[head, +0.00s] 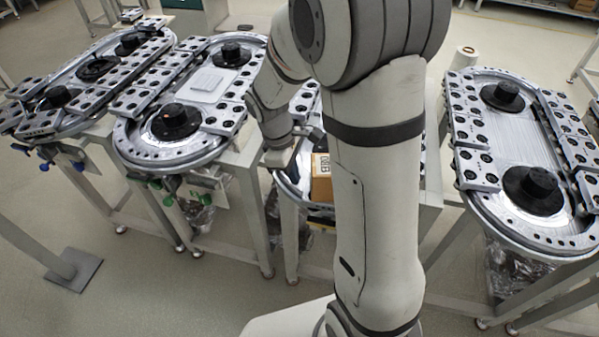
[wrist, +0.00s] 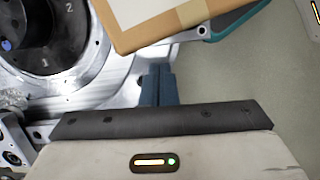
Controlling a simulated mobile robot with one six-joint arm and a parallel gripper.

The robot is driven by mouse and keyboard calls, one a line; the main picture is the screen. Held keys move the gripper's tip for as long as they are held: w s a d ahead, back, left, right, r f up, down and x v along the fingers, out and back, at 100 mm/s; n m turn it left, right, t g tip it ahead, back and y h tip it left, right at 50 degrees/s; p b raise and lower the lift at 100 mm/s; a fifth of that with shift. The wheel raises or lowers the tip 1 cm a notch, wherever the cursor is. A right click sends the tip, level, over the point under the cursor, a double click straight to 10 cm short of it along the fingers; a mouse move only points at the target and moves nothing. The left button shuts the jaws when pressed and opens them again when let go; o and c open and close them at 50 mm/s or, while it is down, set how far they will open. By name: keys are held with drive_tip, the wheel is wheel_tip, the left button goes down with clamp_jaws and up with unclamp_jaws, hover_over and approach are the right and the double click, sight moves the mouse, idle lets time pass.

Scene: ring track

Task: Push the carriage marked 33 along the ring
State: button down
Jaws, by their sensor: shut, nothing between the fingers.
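My gripper (wrist: 158,84) is shut and empty; its two dark blue-grey fingers lie together in the wrist view, over the pale metal edge of a ring track (wrist: 110,93). In the head view its tip is small and partly hidden by my arm. Grey carriages with dark holes (head: 306,103) show on the middle ring, left of my arm. No mark 33 can be read in either view, so I cannot tell which carriage bears it. A cardboard box (head: 321,180) rests on the middle ring; it also shows at the top of the wrist view (wrist: 150,18), just beyond the fingers.
A dark disc marked 1 and 2 (wrist: 45,30) is at the wrist view's upper left. A teal edge (wrist: 238,20) shows beside the box. Other ring tracks stand left (head: 170,155) and right (head: 545,243). Floor (head: 140,270) in front is mostly clear.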

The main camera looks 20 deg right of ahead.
drive_tip(key=shift+w+a, duration=0.35)
drive_tip(key=shift+a, duration=0.2)
drive_tip(key=shift+w+a, duration=0.35)
drive_tip(key=shift+a, duration=0.2)
drive_tip(key=v, duration=1)
drive_tip(key=s+d+r+m+t+y, duration=0.1)
drive_tip(key=s+d+m+t, duration=0.1)
drive_tip(key=s+m, duration=0.3)
drive_tip(key=s+d+r+m+t+y, duration=0.1)
drive_tip(key=s+d+r+m+t, duration=0.1)
drive_tip(key=s+m, duration=0.4)
drive_tip(key=shift+s+d+t, duration=0.3)
drive_tip(key=shift+s+d, duration=0.1)
drive_tip(key=shift+s, duration=2.1)
drive_tip(key=shift+r, duration=0.1)
